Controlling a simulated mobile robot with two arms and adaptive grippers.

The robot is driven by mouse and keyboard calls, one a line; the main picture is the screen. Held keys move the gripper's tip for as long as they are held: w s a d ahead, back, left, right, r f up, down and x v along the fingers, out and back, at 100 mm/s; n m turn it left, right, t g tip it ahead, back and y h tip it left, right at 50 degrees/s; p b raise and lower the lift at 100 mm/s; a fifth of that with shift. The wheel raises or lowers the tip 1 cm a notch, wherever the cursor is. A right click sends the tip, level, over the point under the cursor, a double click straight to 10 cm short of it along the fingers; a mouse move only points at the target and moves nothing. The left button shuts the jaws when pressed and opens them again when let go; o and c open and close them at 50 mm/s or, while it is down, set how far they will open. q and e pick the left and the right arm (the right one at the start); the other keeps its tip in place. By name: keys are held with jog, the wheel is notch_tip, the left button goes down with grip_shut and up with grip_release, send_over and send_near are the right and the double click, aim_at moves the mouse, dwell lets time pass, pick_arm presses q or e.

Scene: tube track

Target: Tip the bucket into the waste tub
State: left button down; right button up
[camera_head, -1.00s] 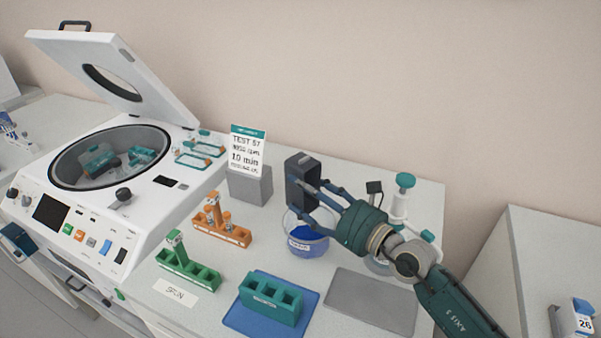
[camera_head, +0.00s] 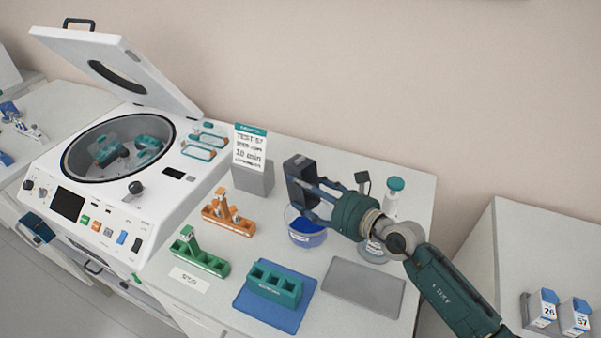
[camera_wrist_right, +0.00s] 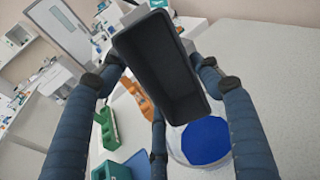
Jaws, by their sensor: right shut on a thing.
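The bucket (camera_head: 298,178) is a dark grey, deep rectangular box. My right gripper (camera_head: 312,194) is shut on it and holds it above the bench, over the back part of the waste tub (camera_head: 307,238). The tub is a clear round bowl with blue in it and a label on its front. In the right wrist view the bucket (camera_wrist_right: 160,62) sits between the fingers, tilted, its dark hollow side facing the camera. The tub (camera_wrist_right: 215,150) shows below it to the right, partly behind a finger. What the bucket contains cannot be made out. My left gripper is not in view.
An open centrifuge (camera_head: 118,155) stands left. Orange (camera_head: 228,218) and green (camera_head: 200,258) tube racks stand left of the tub. A teal rack (camera_head: 273,288) on a blue mat and a bare grey mat (camera_head: 362,288) lie in front. A teal-topped bottle (camera_head: 394,195) stands right.

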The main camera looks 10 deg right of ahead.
aim_at(300, 166)
jog(key=shift+r+g+h+p, duration=0.4)
jog(key=shift+r+g+p, duration=0.25)
jog(key=shift+p, duration=1.4)
jog(key=shift+a+f+g+b, duration=0.1)
jog(key=shift+f+g+b, duration=0.15)
jog(key=shift+b, duration=0.05)
jog(key=shift+r+g+h, duration=0.1)
jog(key=shift+g+h, duration=0.3)
jog(key=shift+w+r+g+h, duration=0.1)
jog(key=shift+r+g+h, duration=0.15)
jog(key=shift+g+h, duration=0.05)
jog(key=shift+w+r+g+h, duration=0.1)
jog(key=shift+r+g+h, duration=0.1)
jog(key=shift+g+h, duration=0.85)
jog(key=g+h, duration=0.1)
jog(key=g, duration=0.1)
jog(key=g+h, duration=0.1)
jog(key=g, duration=0.1)
jog(key=shift+r, duration=0.3)
jog(key=shift+g+h, duration=0.45)
jog(key=shift+g, duration=0.1)
jog(key=shift+s, duration=0.25)
